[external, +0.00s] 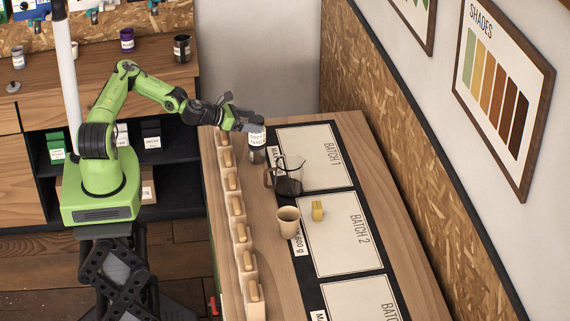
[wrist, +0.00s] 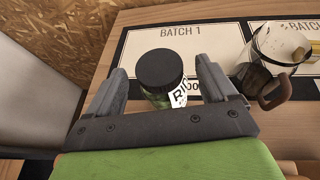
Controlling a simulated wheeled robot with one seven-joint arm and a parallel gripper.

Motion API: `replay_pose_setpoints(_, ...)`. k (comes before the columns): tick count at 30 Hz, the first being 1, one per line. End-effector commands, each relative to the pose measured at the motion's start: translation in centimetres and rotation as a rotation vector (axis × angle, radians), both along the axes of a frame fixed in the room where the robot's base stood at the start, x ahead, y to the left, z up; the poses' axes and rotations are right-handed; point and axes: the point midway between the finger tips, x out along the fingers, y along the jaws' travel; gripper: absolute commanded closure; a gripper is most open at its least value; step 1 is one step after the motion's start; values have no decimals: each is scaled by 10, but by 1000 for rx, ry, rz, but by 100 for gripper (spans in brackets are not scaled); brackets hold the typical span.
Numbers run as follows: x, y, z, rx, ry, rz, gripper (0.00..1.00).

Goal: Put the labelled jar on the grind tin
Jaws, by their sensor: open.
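The labelled jar (external: 257,154) stands upright at the far end of the long counter, beside the Batch 1 panel. It has a white label with dark print. In the wrist view its round black lid (wrist: 160,67) shows between my fingers, and the label is partly seen at its right. My gripper (external: 256,121) is open at the jar's top, with a finger on either side in the wrist view (wrist: 162,72); contact cannot be told. I cannot tell for certain which thing is the grind tin; a plain beige cup-shaped vessel (external: 288,221) stands by the Batch 2 panel.
A glass carafe (external: 288,180) with a brown handle stands close to the jar; it also shows in the wrist view (wrist: 272,50). A small yellow block (external: 318,211) lies on the Batch 2 panel (external: 345,240). Several wooden-topped holders (external: 238,206) line the counter's left edge.

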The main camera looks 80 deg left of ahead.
Motion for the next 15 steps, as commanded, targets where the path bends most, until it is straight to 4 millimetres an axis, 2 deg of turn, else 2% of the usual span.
replay_pose_setpoints(3, -33, -4, 14, 2, 2, 0, 15)
replay_pose_setpoints(7, -62, -9, 26, 0, 2, 1, 15)
replay_pose_setpoints(12, -82, -12, 35, 0, 1, 0, 15)
replay_pose_setpoints(15, -85, -13, 36, 0, 1, 0, 15)
